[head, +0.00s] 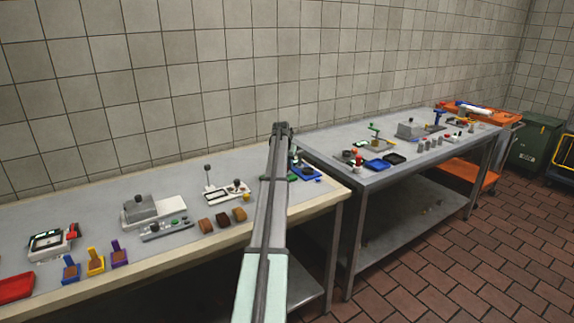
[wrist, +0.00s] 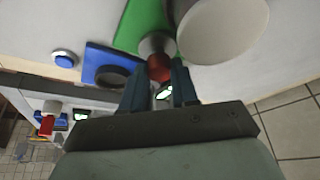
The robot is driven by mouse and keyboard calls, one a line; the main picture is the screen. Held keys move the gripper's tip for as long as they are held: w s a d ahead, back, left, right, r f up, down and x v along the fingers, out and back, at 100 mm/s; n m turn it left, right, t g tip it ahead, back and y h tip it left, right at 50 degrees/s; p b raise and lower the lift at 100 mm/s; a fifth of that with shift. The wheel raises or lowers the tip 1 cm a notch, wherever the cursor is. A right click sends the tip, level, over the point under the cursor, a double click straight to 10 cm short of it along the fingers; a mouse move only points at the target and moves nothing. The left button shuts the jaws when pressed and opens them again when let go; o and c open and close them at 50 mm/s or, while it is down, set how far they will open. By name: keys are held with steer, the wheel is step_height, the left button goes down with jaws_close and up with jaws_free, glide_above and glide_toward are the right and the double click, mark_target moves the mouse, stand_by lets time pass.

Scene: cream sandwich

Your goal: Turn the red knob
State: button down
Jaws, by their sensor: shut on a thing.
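The red knob (wrist: 159,68) shows in the wrist view, on a pale round base at the lower edge of a green plate (wrist: 143,28). My gripper (wrist: 160,85) has one dark finger on each side of the knob and is shut on it. The fingers and the gripper body hide part of the knob. In the head view my arm crosses the middle of the picture, and I cannot make out the fingertips or the red knob there.
In the wrist view, a large pale round part (wrist: 222,25) stands close right of the knob. A blue plate (wrist: 110,66) with a dark round part and a blue button (wrist: 65,58) lie to the left. In the head view, several devices stand on the left table (head: 110,195) and right table (head: 330,145).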

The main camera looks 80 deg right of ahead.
steer(key=m+g, duration=0.1)
steer(key=m, duration=0.1)
steer(key=m+g, duration=0.1)
steer(key=m, duration=0.2)
steer(key=shift+w+d+m+y, duration=0.15)
steer(key=shift+w+m+y, duration=0.05)
steer(key=shift+m+y, duration=0.1)
steer(key=m, duration=0.2)
steer(key=m+g+y, duration=0.1)
steer(key=m, duration=0.2)
steer(key=shift+y, duration=0.3)
steer(key=shift+m, duration=0.3)
steer(key=c, duration=1.1)
jaws_free()
steer(key=shift+c, duration=0.2)
